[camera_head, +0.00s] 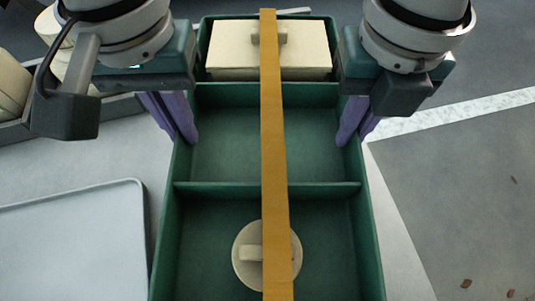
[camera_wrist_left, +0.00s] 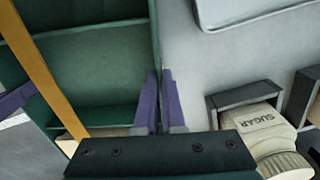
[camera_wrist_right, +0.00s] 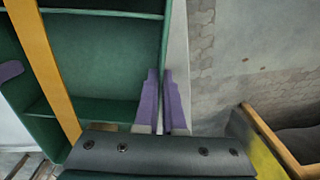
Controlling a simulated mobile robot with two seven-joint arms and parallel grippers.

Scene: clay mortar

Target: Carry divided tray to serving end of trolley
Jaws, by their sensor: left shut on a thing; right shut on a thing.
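The divided tray (camera_head: 181,225) is dark green with several compartments in a row and an orange-yellow bar (camera_head: 272,130) running along its middle. The far compartment holds a cream rectangular block (camera_head: 232,62) with a knob. The middle compartment is empty. The near one holds a round cream lid (camera_head: 246,270) with a handle, partly under the bar. My left gripper (camera_head: 180,130) is shut on the tray's left wall; its purple fingers straddle that wall in the left wrist view (camera_wrist_left: 163,100). My right gripper (camera_head: 352,130) is shut on the right wall, also seen in the right wrist view (camera_wrist_right: 163,105).
A pale raised-rim tray (camera_head: 75,235) lies on the light surface at left. A jar marked SUGAR (camera_wrist_left: 262,125) sits in a dark holder beside my left gripper. Right of the tray is grey paved floor (camera_head: 460,200) with a white strip. A wooden-edged box (camera_wrist_right: 275,140) is at lower right in the right wrist view.

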